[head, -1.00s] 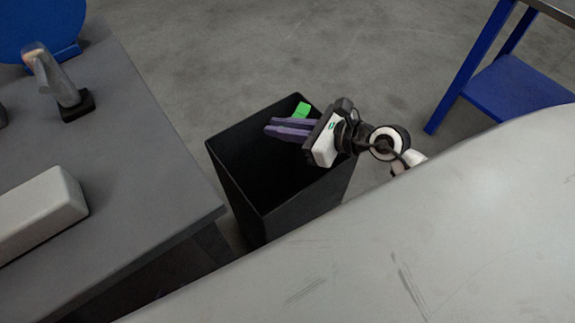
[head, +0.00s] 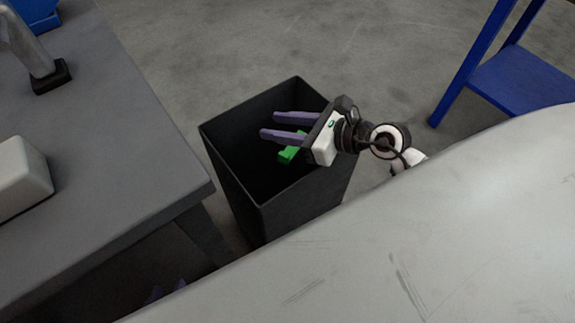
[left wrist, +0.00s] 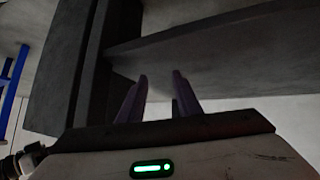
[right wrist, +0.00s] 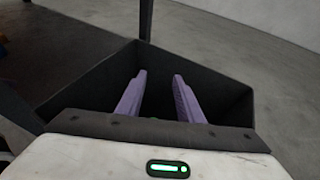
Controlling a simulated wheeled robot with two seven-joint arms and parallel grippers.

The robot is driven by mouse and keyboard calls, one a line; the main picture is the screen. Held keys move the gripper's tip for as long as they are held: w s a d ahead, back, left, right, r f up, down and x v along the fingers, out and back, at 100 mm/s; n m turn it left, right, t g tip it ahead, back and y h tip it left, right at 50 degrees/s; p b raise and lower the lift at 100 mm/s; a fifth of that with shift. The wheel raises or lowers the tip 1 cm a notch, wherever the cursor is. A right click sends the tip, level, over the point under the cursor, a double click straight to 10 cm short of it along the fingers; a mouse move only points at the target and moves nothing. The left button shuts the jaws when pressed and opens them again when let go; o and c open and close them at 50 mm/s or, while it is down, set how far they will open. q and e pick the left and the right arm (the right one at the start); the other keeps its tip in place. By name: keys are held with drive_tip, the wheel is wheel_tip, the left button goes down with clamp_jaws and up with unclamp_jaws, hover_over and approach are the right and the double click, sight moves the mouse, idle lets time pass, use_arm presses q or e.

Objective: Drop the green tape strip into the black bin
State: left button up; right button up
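The black bin (head: 233,192) stands on the floor between the grey table and the pale surface in front. My right gripper (head: 275,125) is over the bin mouth with its two purple fingers apart. Its fingers are also apart and empty in the right wrist view (right wrist: 158,75), above the bin (right wrist: 228,100). The green tape strip (head: 291,154) shows below the fingers, within the bin's outline and clear of them. My left gripper (head: 165,291) is low at the left, mostly hidden behind the pale surface; its fingers are apart and empty in the left wrist view (left wrist: 160,77).
The grey table (head: 100,170) at left carries a white block (head: 22,178), a grey handle-like part on a black foot (head: 50,76) and a blue object (head: 38,12). A blue-framed stand (head: 525,88) is at upper right. Open floor lies behind the bin.

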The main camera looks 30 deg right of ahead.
use_arm(q)
drive_tip(key=shift+r+p, duration=0.1)
drive_tip(key=shift+p, duration=0.4)
drive_tip(key=shift+s, duration=0.1)
use_arm(e)
drive_tip(key=v, duration=1)
drive_tip(key=shift+d+r, duration=0.1)
use_arm(q)
drive_tip(key=shift+r, duration=0.1)
use_arm(e)
drive_tip(key=shift+s, duration=0.15)
